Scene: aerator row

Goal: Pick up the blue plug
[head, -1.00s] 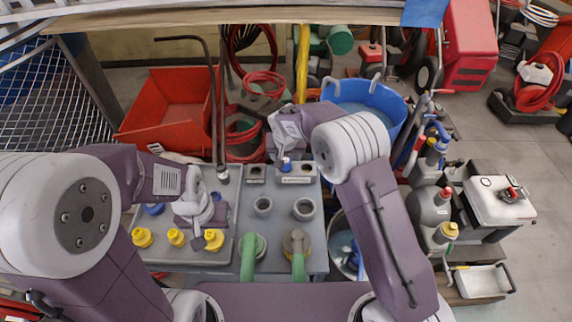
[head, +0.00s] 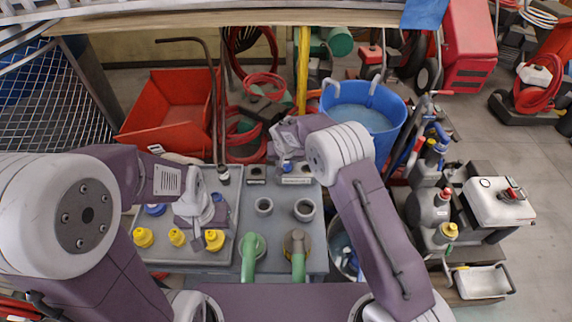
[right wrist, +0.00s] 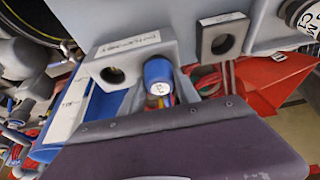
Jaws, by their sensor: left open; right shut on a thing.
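A blue plug (right wrist: 158,76) with a pale marked end sits between the fingers of my right gripper (right wrist: 160,94) in the right wrist view. The gripper is shut on it. In the head view the plug (head: 288,167) shows small below my right gripper (head: 287,154), at the labelled grey block (head: 297,181). In the wrist view this block (right wrist: 130,50) has an open round hole beside the plug; I cannot tell whether the plug touches the block. My left gripper (head: 197,222) is open over the grey tray (head: 226,250), close to yellow plugs (head: 177,237).
A second block with a hole (right wrist: 222,42) stands beside the labelled one. Grey ring sockets (head: 304,209) and green pipes (head: 249,259) stand on the bench nearer me. Another blue piece (head: 154,209) lies in the tray. A blue tub (head: 362,100) is behind, right.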

